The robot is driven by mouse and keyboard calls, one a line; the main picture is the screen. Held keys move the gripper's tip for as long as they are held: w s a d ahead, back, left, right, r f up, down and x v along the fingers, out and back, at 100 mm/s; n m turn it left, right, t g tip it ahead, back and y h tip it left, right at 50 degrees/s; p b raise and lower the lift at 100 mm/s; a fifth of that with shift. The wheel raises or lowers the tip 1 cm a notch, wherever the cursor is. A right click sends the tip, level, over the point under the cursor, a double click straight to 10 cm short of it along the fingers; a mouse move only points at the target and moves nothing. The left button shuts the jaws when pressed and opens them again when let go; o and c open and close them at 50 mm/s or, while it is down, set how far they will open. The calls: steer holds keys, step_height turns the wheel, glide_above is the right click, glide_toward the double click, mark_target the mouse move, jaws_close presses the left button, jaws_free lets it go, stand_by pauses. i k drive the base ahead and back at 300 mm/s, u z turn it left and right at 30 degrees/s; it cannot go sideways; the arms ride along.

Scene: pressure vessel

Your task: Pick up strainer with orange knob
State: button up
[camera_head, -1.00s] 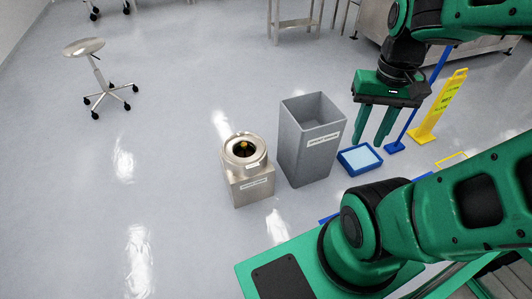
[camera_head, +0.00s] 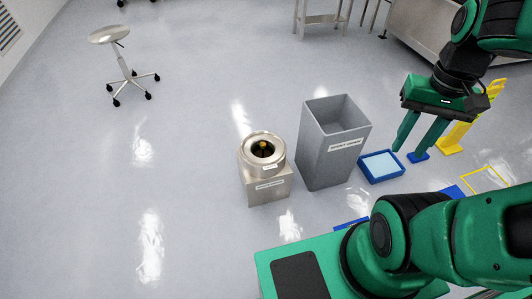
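A round metal vessel (camera_head: 249,151) sits on a square steel stand (camera_head: 268,189) on the floor, left of the grey bin.
A tall grey open bin (camera_head: 325,160) stands right beside the vessel stand. A blue tray (camera_head: 381,181) lies right of the bin, near a yellow floor sign (camera_head: 452,147). A wheeled stool (camera_head: 125,75) stands at the far left. The floor left of the vessel is clear.

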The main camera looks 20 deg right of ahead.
mark_target(263, 152)
steer(key=i, duration=0.85)
steer(key=u, duration=0.1)
